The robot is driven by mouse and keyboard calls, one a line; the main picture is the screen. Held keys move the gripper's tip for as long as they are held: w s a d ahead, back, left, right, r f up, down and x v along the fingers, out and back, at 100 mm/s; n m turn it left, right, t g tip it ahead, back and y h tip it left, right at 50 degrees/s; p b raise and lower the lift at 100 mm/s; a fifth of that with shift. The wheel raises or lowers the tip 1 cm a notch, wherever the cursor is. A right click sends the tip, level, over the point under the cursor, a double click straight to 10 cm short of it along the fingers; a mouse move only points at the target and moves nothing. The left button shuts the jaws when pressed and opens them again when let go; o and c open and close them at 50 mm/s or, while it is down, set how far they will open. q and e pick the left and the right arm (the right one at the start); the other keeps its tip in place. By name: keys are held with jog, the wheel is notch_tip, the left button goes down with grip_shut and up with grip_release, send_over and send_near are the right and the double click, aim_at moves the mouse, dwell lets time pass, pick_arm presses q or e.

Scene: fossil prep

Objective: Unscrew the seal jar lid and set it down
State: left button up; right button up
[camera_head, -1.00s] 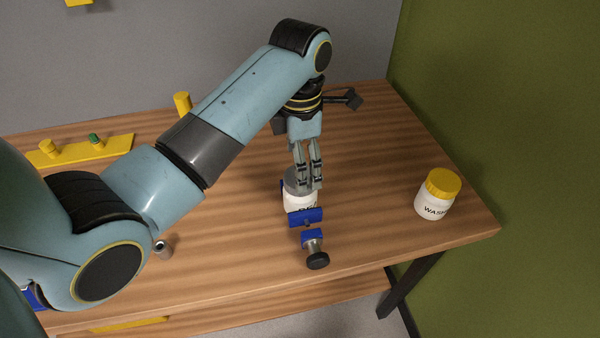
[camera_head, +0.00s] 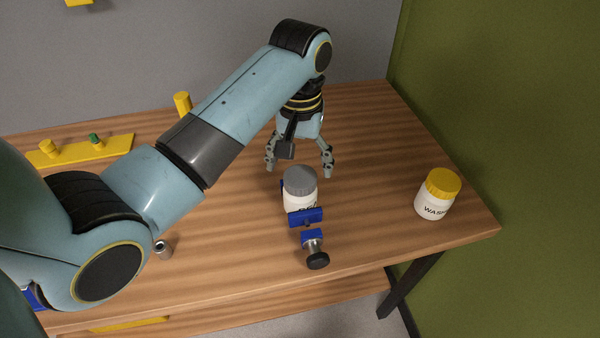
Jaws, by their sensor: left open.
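The seal jar (camera_head: 295,203) is a white jar with partly hidden lettering, standing upright in a blue vise (camera_head: 306,217) on the table. Its grey lid (camera_head: 299,180) sits on top of the jar. My left gripper (camera_head: 299,168) is open and empty, with its fingers spread wide above and behind the lid in the picture. The fingers appear clear of the lid. My right gripper is not in view.
A white jar with a yellow lid (camera_head: 437,195), lettered "WASH", stands at the table's right. A yellow rack (camera_head: 80,150) with a green-topped piece lies at the back left. A small metal cylinder (camera_head: 163,249) stands front left. The wooden table (camera_head: 375,150) is clear between vise and yellow-lidded jar.

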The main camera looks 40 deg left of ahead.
pick_arm(q)
jog(key=m, duration=0.7)
jog(key=shift+m, duration=0.4)
